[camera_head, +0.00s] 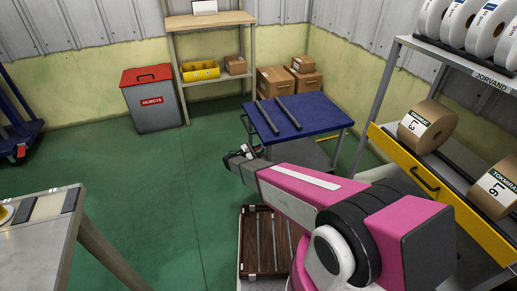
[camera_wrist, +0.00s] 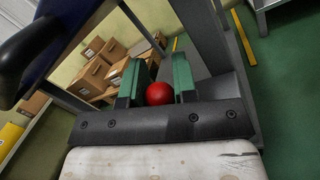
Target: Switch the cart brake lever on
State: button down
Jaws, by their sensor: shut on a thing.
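The cart (camera_head: 333,118) has a blue top and grey legs, and two dark bars lie on it. In the wrist view its blue top (camera_wrist: 62,45) and a grey leg (camera_wrist: 205,45) are close to my gripper. The brake lever's red ball knob (camera_wrist: 159,93) sits between the green fingers of my gripper (camera_wrist: 157,82), which is shut on it. In the head view my gripper (camera_head: 240,157) is at the cart's near left corner. The knob is hidden there, and I cannot tell the lever's position.
A grey bin with a red lid (camera_head: 152,98), a wooden shelf (camera_head: 209,19) and cardboard boxes (camera_head: 290,80) stand behind. A rack with rolls (camera_head: 428,124) is at right. A metal table (camera_head: 40,235) is at front left. Green floor between is clear.

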dwell(0.4)
jog(key=c, duration=0.9)
grip_release()
